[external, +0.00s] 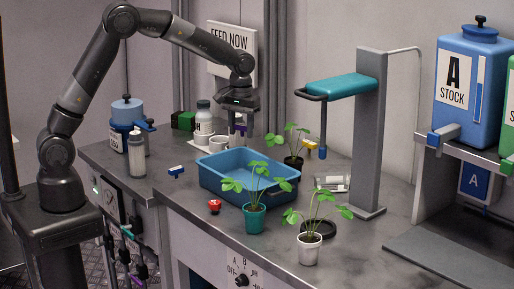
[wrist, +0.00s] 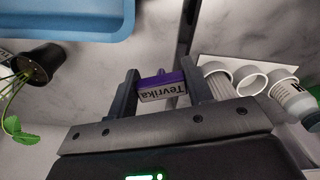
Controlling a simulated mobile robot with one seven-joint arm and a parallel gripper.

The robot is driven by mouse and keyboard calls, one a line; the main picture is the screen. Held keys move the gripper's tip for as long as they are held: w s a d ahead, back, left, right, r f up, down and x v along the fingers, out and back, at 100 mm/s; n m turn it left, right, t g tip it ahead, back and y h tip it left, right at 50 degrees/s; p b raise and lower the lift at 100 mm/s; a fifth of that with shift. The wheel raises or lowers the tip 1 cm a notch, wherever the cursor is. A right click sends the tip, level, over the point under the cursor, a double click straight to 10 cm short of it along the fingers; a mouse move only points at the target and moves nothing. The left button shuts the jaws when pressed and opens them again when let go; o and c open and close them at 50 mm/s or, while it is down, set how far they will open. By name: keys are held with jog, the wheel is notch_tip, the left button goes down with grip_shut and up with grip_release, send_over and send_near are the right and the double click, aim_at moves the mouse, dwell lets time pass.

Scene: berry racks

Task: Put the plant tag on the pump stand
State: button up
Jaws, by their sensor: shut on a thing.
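My gripper (wrist: 163,90) is shut on a purple plant tag (wrist: 162,88) with a pale label reading "Tevrika". In the external view my gripper (external: 240,118) points down above the back of the counter, behind the blue tray, and the purple tag shows below it. A grey column with a teal top (external: 345,84) stands to the right, with a dark bar at its left end. It looks like the pump stand, but no label confirms this.
A blue tray (external: 222,185) lies on the counter, with potted plants (external: 254,218) around its right side. White cups (external: 218,143) and a white bottle (external: 204,120) stand near my gripper. A red button (external: 215,207) is in front. A blue stock tank (external: 468,85) is at right.

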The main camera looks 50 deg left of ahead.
jog(key=s+a+f+n, duration=0.2)
jog(key=s+a, duration=0.1)
jog(key=a, duration=0.5)
jog(key=s+a+f+n, duration=0.1)
jog(key=s+a+n, duration=0.25)
jog(key=a, duration=0.55)
send_over(186, 156)
jog(key=shift+m, duration=0.25)
jog(key=f, duration=0.7)
jog(key=shift+s+d+f, duration=0.1)
jog(key=shift+s+d, duration=0.05)
jog(key=shift+d, duration=0.05)
jog(key=shift+a+f, duration=0.1)
jog(key=shift+a, duration=0.1)
jog(key=shift+f, duration=2)
jog(key=shift+f, duration=0.1)
jog(key=o, duration=0.9)
jog(key=shift+o, duration=0.2)
